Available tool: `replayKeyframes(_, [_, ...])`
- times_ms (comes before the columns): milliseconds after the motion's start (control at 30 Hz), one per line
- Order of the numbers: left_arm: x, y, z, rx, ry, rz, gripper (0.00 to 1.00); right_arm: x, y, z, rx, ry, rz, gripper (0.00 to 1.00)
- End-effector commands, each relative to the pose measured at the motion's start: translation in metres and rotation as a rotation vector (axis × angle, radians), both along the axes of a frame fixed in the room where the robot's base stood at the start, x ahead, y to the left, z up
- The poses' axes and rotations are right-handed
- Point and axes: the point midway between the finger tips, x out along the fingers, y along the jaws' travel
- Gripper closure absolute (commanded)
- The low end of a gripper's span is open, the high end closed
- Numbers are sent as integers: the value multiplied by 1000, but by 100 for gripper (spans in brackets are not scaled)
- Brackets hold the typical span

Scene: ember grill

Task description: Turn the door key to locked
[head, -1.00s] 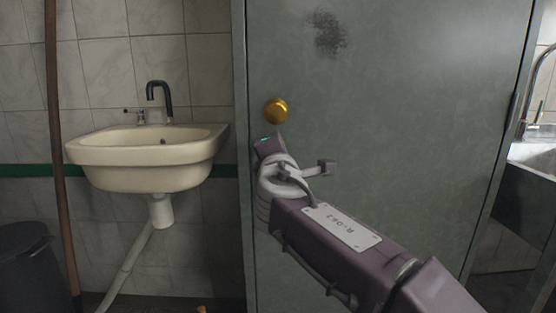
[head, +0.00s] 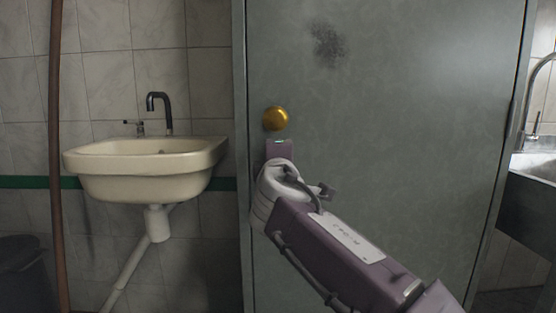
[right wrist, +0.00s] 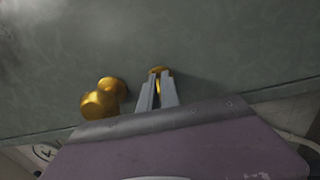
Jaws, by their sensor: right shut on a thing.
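The grey-green door (head: 400,110) fills the middle of the head view, with a round gold knob (head: 275,118) near its left edge. The knob also shows in the right wrist view (right wrist: 101,102). My right gripper (head: 279,147) is at the door just below the knob. In the right wrist view its two fingers (right wrist: 157,88) are shut on a small gold piece at the door face, the door key (right wrist: 157,70). Most of the key is hidden between the fingers, so I cannot tell its angle. My left gripper is not in view.
A cream sink (head: 145,165) with a dark tap (head: 160,108) hangs on the tiled wall to the left. A brown pipe (head: 57,150) and a dark bin (head: 25,272) are farther left. Another sink (head: 535,170) stands at the right edge.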

Motion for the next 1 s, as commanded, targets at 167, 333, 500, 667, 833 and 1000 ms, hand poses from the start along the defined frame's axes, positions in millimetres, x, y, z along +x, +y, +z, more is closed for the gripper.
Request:
replayKeyframes(167, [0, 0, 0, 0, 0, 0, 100, 0, 0, 0, 0, 0, 0, 100])
replayKeyframes(333, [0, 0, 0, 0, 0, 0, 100, 0, 0, 0, -1, 0, 0, 74])
replayKeyframes(500, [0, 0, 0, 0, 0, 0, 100, 0, 0, 0, -1, 0, 0, 74])
replayKeyframes(667, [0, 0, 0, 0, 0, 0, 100, -2, 0, 0, -1, 0, 0, 74])
replayKeyframes(833, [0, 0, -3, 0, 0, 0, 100, -31, 1, 1, -1, -2, 4, 74])
replayKeyframes(1000, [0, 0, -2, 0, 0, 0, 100, -68, 1, 1, -1, -1, 5, 74])
